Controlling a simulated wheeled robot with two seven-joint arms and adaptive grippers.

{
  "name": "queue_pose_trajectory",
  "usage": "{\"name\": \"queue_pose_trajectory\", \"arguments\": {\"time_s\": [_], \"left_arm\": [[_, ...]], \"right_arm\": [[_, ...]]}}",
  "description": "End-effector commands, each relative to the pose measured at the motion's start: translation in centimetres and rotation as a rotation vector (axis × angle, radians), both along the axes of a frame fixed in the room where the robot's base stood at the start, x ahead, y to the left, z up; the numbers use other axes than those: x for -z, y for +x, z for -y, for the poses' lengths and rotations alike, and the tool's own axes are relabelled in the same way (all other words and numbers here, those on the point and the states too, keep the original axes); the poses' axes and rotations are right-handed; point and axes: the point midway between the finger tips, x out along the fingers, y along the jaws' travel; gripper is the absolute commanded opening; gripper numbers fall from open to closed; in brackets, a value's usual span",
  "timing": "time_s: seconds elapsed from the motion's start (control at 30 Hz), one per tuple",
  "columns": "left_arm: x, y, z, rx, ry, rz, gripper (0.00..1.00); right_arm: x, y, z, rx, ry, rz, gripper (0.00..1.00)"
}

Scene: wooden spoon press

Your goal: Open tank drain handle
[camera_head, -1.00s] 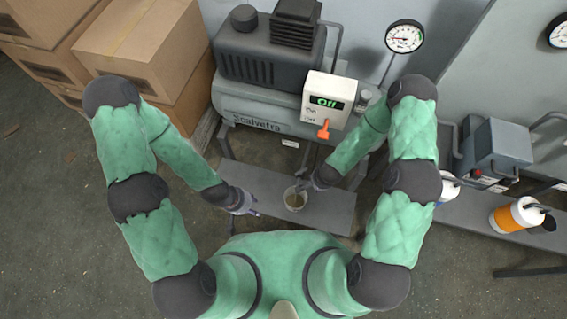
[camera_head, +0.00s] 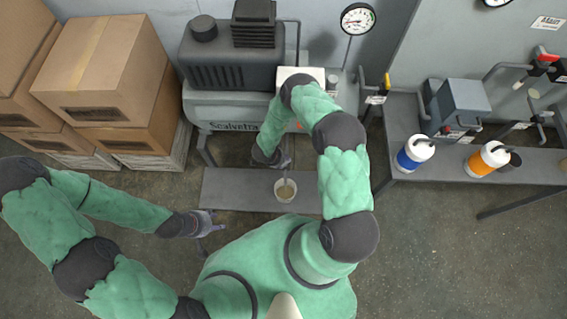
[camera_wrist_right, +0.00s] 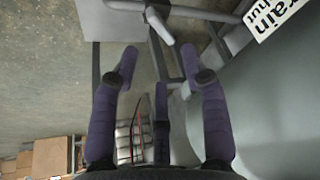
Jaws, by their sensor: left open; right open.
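The grey compressor tank (camera_head: 200,110) stands at the back in the head view, and its curved side (camera_wrist_right: 270,110) fills the right of the wrist view. A pale lever handle (camera_wrist_right: 160,27) on a pipe shows at the top of the wrist view, beside a label (camera_wrist_right: 275,15) reading "rain" and "hut". My right gripper (camera_wrist_right: 160,68) is open and empty, its purple fingers below the handle and apart from it in the picture. In the head view my right gripper (camera_head: 286,167) is low in front of the tank, and the handle is hidden. My left gripper (camera_head: 212,222) is open and empty.
A cup (camera_head: 285,190) with brownish liquid stands on the low grey bench (camera_head: 230,190), close to my right gripper. Cardboard boxes (camera_head: 110,75) are stacked at left. A side table (camera_head: 435,165) at right holds a blue-banded bottle (camera_head: 415,153) and an orange-banded bottle (camera_head: 487,159).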

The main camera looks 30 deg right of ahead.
Motion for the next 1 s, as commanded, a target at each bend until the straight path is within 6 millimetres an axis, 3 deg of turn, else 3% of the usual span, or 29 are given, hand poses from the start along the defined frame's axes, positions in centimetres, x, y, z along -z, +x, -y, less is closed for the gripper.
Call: {"name": "queue_pose_trajectory", "arguments": {"time_s": [0.1,0.4,0.87,0.9,1.0], "left_arm": [[1.0,0.0,0.0,0.000,0.000,0.000,0.45],[2.4,0.0,0.0,0.000,0.000,0.000,0.45],[2.7,0.0,0.0,0.000,0.000,0.000,0.45],[2.7,0.0,0.0,0.000,0.000,0.000,0.45],[2.7,0.0,0.0,0.000,0.000,0.000,0.45]], "right_arm": [[2.4,0.1,0.8,0.004,0.001,-0.001,0.45],[6.5,0.6,2.5,0.002,0.000,0.001,0.45],[7.4,0.8,3.0,-0.002,0.000,0.001,0.45],[7.5,0.8,3.0,-0.002,0.000,0.001,0.42],[7.4,0.8,3.0,-0.002,0.000,0.001,0.14]]}}
